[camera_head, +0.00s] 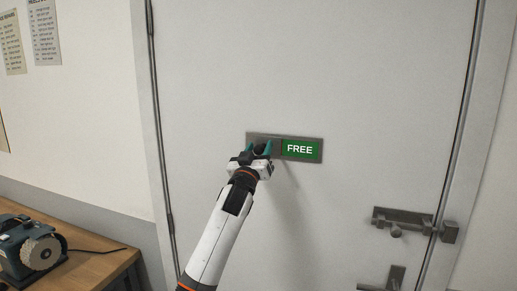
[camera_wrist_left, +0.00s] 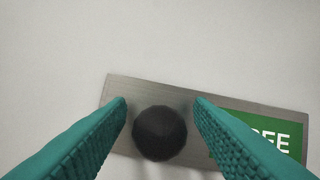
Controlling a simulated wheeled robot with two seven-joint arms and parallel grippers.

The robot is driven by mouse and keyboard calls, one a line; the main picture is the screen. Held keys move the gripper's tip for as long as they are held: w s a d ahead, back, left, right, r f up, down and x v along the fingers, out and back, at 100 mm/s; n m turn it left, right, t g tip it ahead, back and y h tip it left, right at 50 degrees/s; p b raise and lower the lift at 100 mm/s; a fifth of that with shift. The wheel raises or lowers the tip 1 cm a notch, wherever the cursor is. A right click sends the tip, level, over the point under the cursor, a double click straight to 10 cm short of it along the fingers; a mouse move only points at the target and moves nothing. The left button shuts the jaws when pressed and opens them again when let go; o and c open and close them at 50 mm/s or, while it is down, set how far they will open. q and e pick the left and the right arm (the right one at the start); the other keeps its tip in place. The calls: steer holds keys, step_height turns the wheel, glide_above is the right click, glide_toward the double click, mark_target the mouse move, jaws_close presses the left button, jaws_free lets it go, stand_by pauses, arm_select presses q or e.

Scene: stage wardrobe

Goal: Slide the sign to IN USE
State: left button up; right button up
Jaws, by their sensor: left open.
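The sign (camera_head: 318,142) is a grey metal plate on the pale door, with a green panel (camera_head: 301,149) reading FREE at its right end. In the left wrist view the plate (camera_wrist_left: 150,88) is tilted and the green panel (camera_wrist_left: 285,131) is partly hidden by a finger. A dark round knob (camera_wrist_left: 159,133) stands out from the plate left of the panel. My left gripper (camera_head: 259,148) is at the plate's left part. It is open, with teal fingers on either side of the knob; a gap shows beside each finger. My right gripper is not in view.
A door bolt (camera_head: 413,222) and another fitting (camera_head: 395,278) are at the lower right of the door (camera_head: 330,60). A wooden table (camera_head: 97,263) with a blue-grey machine (camera_head: 22,246) stands at the lower left. Notices (camera_head: 43,32) hang on the left wall.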

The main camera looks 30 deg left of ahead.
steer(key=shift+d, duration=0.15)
